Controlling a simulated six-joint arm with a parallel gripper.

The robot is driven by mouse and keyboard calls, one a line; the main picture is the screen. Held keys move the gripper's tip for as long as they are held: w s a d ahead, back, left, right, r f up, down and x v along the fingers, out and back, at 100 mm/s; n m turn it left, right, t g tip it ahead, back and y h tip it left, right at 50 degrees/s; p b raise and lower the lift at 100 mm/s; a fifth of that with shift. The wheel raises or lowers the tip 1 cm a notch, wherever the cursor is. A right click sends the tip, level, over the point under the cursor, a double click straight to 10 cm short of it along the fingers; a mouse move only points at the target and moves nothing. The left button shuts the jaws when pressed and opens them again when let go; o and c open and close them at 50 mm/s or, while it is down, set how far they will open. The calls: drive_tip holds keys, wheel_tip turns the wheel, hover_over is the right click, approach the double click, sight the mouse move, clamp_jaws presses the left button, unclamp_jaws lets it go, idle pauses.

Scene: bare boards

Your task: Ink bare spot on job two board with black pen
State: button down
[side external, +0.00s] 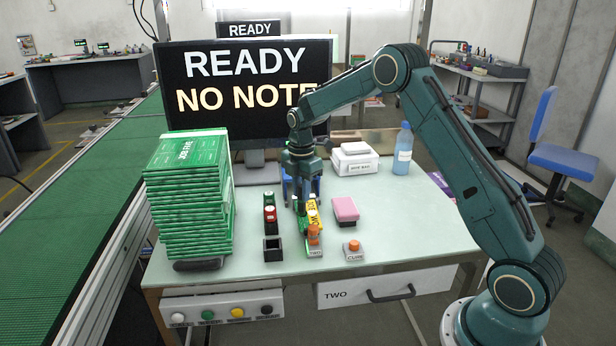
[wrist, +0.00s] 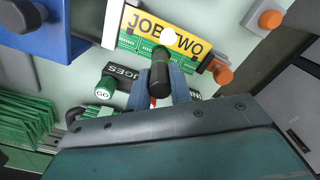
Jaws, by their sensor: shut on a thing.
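The job two board (side external: 312,211) lies on the table, with a yellow label and green circuitry. In the wrist view its label (wrist: 143,22) reads JOB TWO, partly covered by a round white patch; I cannot tell whether that is on the board or the pen's end. My gripper (side external: 301,207) is over the board, and in the wrist view (wrist: 160,97) it is shut on a black pen (wrist: 160,74). I cannot tell whether the tip touches the board. No bare spot can be made out for certain. An orange clamp (side external: 314,236) is at the board's near end.
Red (side external: 270,213) and green pens stand left of the board, behind an open black holder (side external: 273,251). A pink block (side external: 345,208) and an orange CURE button (side external: 352,246) are at right. Green boards are stacked (side external: 186,205) at left. A monitor (side external: 243,95) reads READY, NO NOTE.

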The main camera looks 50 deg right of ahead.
drive_tip(key=shift+r, duration=3.5)
drive_tip(key=shift+a, duration=0.1)
